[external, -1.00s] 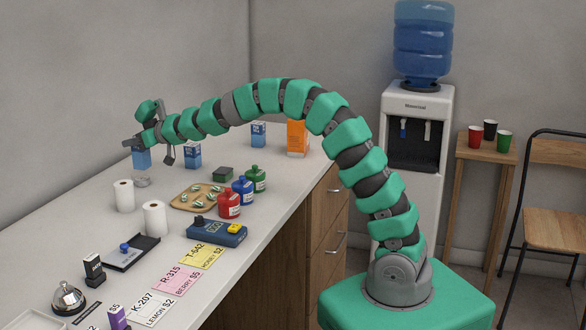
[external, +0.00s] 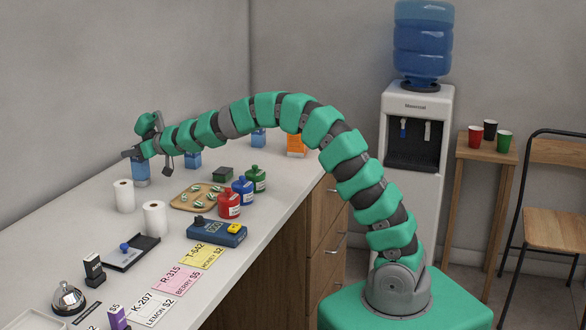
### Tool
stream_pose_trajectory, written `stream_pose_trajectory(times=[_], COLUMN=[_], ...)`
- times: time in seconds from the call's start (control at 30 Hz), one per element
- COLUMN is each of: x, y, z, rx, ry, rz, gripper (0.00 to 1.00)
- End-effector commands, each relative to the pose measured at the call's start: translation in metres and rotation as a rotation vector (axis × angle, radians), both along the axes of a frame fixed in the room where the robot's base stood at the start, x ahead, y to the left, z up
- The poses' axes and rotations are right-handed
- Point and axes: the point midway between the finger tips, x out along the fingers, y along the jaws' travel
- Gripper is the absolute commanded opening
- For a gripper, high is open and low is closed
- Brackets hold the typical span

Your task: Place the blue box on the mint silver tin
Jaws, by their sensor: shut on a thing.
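My gripper (external: 134,154) is at the far left of the counter, shut on a blue box (external: 141,171) that hangs upright below it. The silver tin (external: 141,184) is directly under the box and mostly hidden by it; only a small pale edge shows. The box's bottom is at or very near the tin's top, and I cannot tell whether they touch.
Two white rolls (external: 124,196) stand nearer the camera. A wooden tray (external: 180,202) with small items, several bottles (external: 229,205) and a dark green box (external: 223,174) lie to the right. Another blue box (external: 193,162) stands behind, partly covered by my arm.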

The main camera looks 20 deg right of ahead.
Motion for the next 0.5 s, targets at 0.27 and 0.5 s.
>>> stream_pose_trajectory(times=[0.27, 0.5], x=[0.0001, -0.0005], y=[-0.0001, -0.0010], z=[-0.0015, 0.0017], rx=[0.000, 0.000], ry=[0.000, 0.000], rz=[0.000, 0.000], gripper=[0.60, 0.60])
